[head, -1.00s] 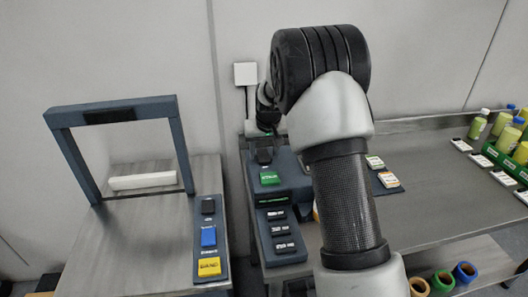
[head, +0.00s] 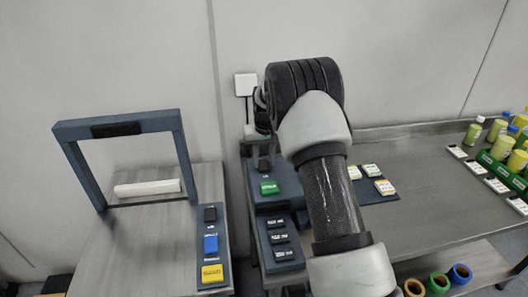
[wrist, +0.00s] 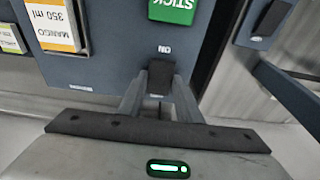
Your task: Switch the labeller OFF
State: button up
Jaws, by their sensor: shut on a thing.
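The labeller (head: 259,203) is a dark blue unit on the right-hand bench, with a green STICK button (head: 269,187) and several black buttons in front. Its black switch (head: 264,163) sits behind the green button. In the wrist view the switch (wrist: 160,72) stands beside a label that reads ON, seen upside down. My gripper (wrist: 160,88) is shut on the switch, one grey finger on each side. The green button (wrist: 173,8) shows at the top edge of that view. My arm covers part of the labeller in the head view.
A separate left bench carries a dark frame (head: 120,127), a white roll (head: 147,188) and a panel with black, blue and yellow controls (head: 211,245). A MANGO 350 ml label (wrist: 55,25) lies left of the switch. Bottles (head: 502,143) stand far right.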

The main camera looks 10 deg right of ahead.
aim_at(265, 169)
jog(key=shift+w+g, duration=0.1)
jog(key=shift+g, duration=0.2)
jog(key=o, duration=1)
jog(key=shift+o, duration=0.2)
jog(key=shift+r, duration=0.1)
notch_tip(265, 169, up, 17)
jog(key=s, duration=0.2)
jog(key=shift+s, duration=0.15)
jog(key=shift+r, duration=0.1)
